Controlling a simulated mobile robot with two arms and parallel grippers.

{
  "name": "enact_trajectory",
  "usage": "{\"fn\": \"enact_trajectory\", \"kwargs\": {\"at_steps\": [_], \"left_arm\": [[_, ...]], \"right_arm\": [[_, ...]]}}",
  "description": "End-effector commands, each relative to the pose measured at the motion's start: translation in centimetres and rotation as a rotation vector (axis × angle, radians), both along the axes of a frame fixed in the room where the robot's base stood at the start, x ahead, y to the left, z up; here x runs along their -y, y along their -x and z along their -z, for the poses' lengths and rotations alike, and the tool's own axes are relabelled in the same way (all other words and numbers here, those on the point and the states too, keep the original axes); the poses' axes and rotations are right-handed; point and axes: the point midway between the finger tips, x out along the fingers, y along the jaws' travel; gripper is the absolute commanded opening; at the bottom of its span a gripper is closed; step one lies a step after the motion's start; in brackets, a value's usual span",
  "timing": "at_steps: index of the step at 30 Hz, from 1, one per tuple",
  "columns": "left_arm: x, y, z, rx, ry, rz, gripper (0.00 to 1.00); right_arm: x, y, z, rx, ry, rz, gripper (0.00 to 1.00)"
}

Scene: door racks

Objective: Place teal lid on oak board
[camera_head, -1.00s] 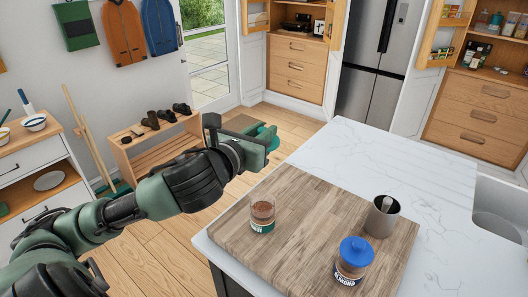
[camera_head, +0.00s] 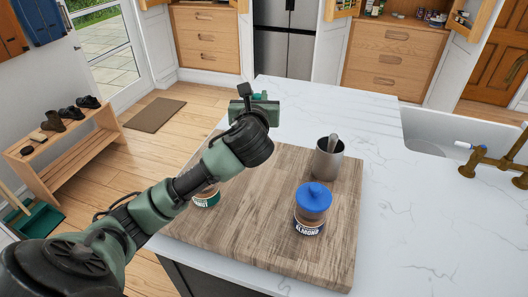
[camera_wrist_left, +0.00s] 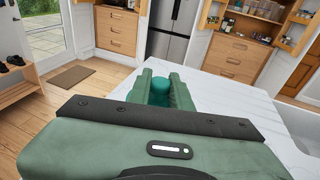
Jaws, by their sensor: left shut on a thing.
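My left gripper (camera_head: 262,106) is shut on the teal lid. It holds the lid in the air above the far edge of the board and the counter. The teal lid (camera_wrist_left: 160,84) shows between the two fingers in the left wrist view; in the head view the gripper mostly hides it. The oak board (camera_head: 255,222) lies on the white counter. On it stand a jar with a blue lid (camera_head: 313,197), an open-looking peanut jar (camera_head: 207,199) partly hidden by my arm, and a grey cup (camera_head: 327,160) with a utensil. My right gripper is not in view.
The white marble counter (camera_head: 400,215) is clear to the right of the board, up to a sink (camera_head: 440,130) with a brass tap (camera_head: 495,163). The board's middle and front have bare room. A shoe bench (camera_head: 65,150) stands on the floor at left.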

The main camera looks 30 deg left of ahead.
Motion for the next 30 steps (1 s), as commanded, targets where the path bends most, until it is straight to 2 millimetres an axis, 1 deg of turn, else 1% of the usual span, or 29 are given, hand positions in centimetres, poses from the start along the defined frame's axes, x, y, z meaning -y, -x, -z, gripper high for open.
{"fn": "enact_trajectory", "kwargs": {"at_steps": [1, 6, 9, 12, 15, 20, 27, 30], "left_arm": [[0.0, 0.1, 1.8, -0.010, 0.001, 0.000, 0.00], [0.0, 0.1, 6.4, -0.008, 0.001, -0.001, 0.00], [0.0, 0.1, 8.8, -0.007, 0.000, 0.001, 0.00], [0.0, 0.1, 10.7, -0.005, 0.002, 0.000, 0.00], [0.0, 0.0, 11.8, -0.002, 0.000, 0.001, 0.00], [0.0, 0.0, 12.7, -0.001, 0.001, 0.001, 0.00], [0.0, 0.1, 16.2, -0.003, 0.001, 0.001, 0.00], [0.0, 0.0, 16.5, 0.000, 0.000, 0.002, 0.00]], "right_arm": [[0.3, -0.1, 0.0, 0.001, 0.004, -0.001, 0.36], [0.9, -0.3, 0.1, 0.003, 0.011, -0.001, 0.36], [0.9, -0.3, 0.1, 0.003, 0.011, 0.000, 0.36], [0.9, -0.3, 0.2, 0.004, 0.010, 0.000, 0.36], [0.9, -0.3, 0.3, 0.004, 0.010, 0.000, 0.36], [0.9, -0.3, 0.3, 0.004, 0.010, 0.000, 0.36], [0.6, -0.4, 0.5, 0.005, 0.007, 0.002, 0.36], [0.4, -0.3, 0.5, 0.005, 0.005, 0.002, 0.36]]}}
